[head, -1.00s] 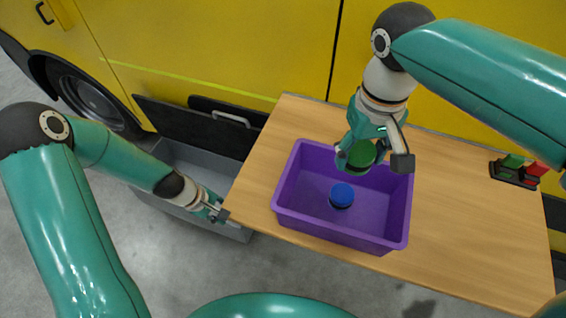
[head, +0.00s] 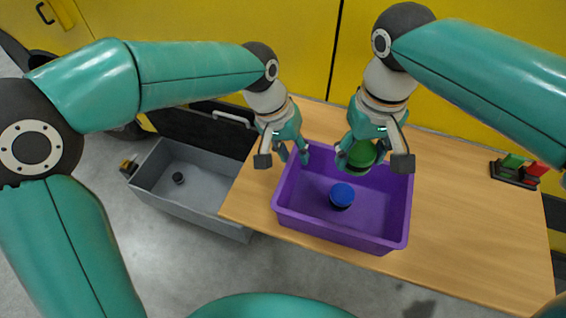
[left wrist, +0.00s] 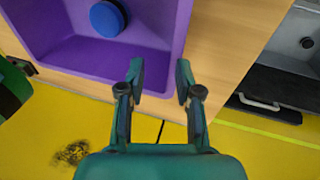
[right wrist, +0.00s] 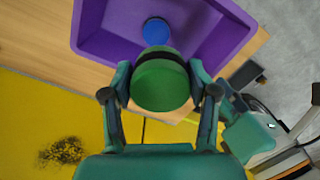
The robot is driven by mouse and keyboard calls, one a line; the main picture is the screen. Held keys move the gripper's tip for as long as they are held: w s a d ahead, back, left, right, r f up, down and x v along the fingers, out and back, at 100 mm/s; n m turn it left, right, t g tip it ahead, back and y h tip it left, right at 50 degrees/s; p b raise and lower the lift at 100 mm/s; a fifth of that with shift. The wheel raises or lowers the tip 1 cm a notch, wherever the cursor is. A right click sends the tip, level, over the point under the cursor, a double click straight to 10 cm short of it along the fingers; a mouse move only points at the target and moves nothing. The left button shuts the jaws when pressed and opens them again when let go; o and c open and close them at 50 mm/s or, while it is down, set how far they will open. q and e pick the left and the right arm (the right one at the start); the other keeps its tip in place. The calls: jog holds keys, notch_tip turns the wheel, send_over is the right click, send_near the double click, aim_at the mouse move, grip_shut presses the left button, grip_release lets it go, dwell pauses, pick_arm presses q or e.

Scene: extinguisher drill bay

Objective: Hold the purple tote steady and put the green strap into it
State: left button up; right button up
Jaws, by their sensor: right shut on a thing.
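The purple tote (head: 335,233) stands upright on the wooden table. The green strap (head: 361,153), a round roll with a dark band, is in my right gripper (head: 366,160), shut on it above the tote's far right part. The right wrist view also shows the green strap (right wrist: 160,85) between both fingers. My left gripper (head: 293,157) is at the tote's far left corner. In the left wrist view its fingers (left wrist: 160,78) are apart with nothing clamped between them, over the tote's rim. Whether they touch the rim I cannot tell.
A blue-topped roll (head: 342,193) lies inside the tote. A grey bin (head: 197,208) with a small dark thing (head: 178,178) stands left of the table (head: 450,240). A small rack (head: 512,173) with green and red things is at right. A yellow vehicle (head: 290,45) closes off the back.

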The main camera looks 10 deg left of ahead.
aim_at(287, 203)
pick_arm(q)
jog(key=s, duration=0.1)
jog(key=s+y, duration=0.2)
jog(key=shift+s+a+r+g, duration=0.3)
jog(key=shift+s+a+r, duration=0.05)
jog(key=shift+a+r, duration=0.05)
jog(key=shift+s+a+y, duration=0.2)
jog(key=shift+s+y, duration=0.05)
jog(key=shift+y, duration=0.05)
jog(key=shift+s+f, duration=0.1)
jog(key=shift+f, duration=0.15)
jog(key=f, duration=1.1)
jog(key=shift+d+f, duration=0.2)
jog(key=shift+d, duration=0.1)
grip_shut()
